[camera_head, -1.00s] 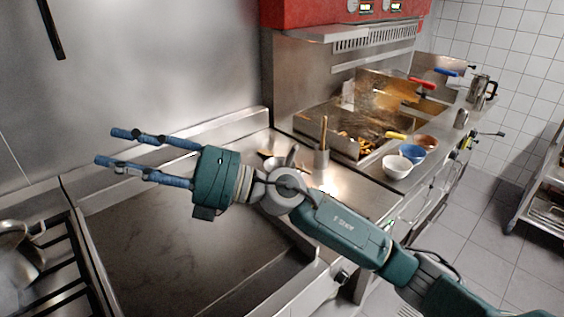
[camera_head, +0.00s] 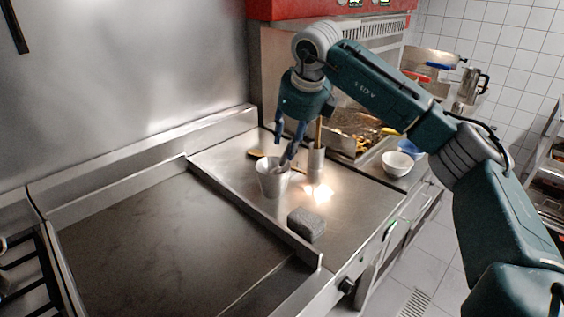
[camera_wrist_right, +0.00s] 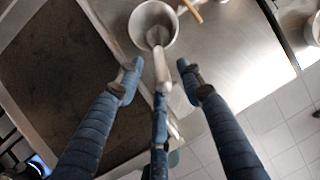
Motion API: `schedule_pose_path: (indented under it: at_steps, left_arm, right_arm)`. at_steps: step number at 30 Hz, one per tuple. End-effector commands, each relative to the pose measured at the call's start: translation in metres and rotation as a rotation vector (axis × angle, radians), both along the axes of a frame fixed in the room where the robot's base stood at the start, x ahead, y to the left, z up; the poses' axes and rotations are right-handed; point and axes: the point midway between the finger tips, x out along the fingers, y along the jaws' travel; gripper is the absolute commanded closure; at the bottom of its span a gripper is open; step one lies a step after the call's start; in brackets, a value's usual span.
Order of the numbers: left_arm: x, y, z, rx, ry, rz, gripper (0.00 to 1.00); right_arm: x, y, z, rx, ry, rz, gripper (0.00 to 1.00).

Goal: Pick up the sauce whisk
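A metal cup (camera_head: 272,182) stands on the steel counter with a grey-handled utensil leaning in it, which is likely the sauce whisk (camera_head: 284,163). Its lower part is hidden in the cup, so I cannot confirm a whisk head. In the right wrist view the handle (camera_wrist_right: 161,72) rises from the cup (camera_wrist_right: 140,22) toward my fingers. My right gripper (camera_head: 288,142) is just above the cup, pointing down. The right wrist view shows its fingers (camera_wrist_right: 159,78) spread apart around the handle's upper end, not closed on it. My left gripper is out of view.
Close behind the cup stands a second metal holder (camera_head: 316,163) with a wooden-handled utensil. A grey sponge-like block (camera_head: 307,224) lies in front. The flat griddle (camera_head: 170,245) is at left. White bowl (camera_head: 397,163) and fryer are at right.

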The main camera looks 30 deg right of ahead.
Motion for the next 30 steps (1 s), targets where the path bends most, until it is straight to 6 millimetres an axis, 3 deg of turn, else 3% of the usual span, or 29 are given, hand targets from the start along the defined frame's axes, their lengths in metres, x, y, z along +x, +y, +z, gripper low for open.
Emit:
schedule_pose_path:
  at_steps: [8, 15, 23, 24, 30]
  left_arm:
    - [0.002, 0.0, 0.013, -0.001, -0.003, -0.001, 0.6]
    - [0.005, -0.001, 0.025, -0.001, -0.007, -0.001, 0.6]
    - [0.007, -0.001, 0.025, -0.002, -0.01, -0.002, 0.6]
    - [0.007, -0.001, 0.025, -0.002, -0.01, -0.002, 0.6]
    - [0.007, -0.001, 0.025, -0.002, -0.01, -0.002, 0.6]
  right_arm:
    - [0.01, -0.001, -0.022, 0.0, 0.003, 0.0, 0.62]
    - [0.024, -0.002, -0.052, 0.001, 0.0, 0.002, 0.62]
    - [0.026, -0.002, -0.058, 0.001, -0.001, 0.003, 0.62]
    - [0.026, -0.002, -0.058, 0.001, -0.001, 0.003, 0.64]
    - [0.026, -0.002, -0.057, 0.001, -0.001, 0.003, 1.0]
